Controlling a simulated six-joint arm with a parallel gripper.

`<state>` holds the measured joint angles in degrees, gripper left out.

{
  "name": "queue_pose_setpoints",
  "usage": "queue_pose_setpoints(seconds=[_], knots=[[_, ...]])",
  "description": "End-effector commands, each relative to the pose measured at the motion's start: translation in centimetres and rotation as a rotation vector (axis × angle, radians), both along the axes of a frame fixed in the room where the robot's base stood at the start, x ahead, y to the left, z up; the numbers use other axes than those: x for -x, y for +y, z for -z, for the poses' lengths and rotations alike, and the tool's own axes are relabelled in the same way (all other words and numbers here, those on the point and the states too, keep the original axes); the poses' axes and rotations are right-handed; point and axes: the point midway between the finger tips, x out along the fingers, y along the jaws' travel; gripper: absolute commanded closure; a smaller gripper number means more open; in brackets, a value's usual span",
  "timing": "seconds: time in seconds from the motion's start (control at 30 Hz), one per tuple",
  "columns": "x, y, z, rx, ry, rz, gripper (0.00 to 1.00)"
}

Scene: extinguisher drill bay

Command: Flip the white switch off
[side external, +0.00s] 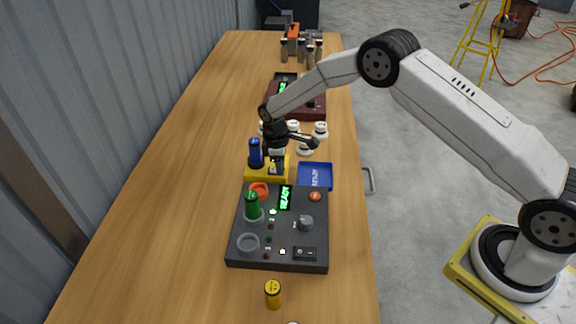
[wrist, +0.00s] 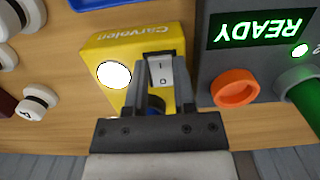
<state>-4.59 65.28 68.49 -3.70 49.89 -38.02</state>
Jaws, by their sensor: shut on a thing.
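The white switch (wrist: 160,71) is a rocker marked I and O on a yellow box (wrist: 110,60) printed "Carvolen". My gripper (wrist: 160,60) has its two fingers on either side of the switch and is shut on it. Which side of the rocker is pressed down I cannot tell. In the side view my gripper (side external: 277,172) reaches down onto the yellow box (side external: 256,176), and its fingers hide the switch. A round white lamp (wrist: 113,75) shows on the box. A blue cylinder (side external: 256,153) stands at the box and shows partly behind the fingers in the wrist view.
A dark control panel (side external: 262,220) with a green cylinder (side external: 252,206), an orange ring (wrist: 235,87) and a lit READY display (side external: 285,198) stands close by. A blue tray (side external: 315,176) lies beside the box. The table's left side is clear.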

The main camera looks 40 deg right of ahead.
Motion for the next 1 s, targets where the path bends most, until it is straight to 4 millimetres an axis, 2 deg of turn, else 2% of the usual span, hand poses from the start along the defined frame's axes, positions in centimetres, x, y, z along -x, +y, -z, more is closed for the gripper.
queue_pose_setpoints(seconds=[0.47,0.5,0.57,0.6,1.0], knots=[[-0.08,0.12,-0.04,0.038,0.033,0.002,1.0],[-0.08,0.12,-0.04,0.038,0.033,0.002,0.55],[-0.08,0.12,-0.04,0.038,0.033,0.002,0.36],[-0.07,0.12,-0.05,0.038,0.033,0.002,0.32],[-0.13,0.13,-0.4,0.038,0.032,0.001,0.32]])
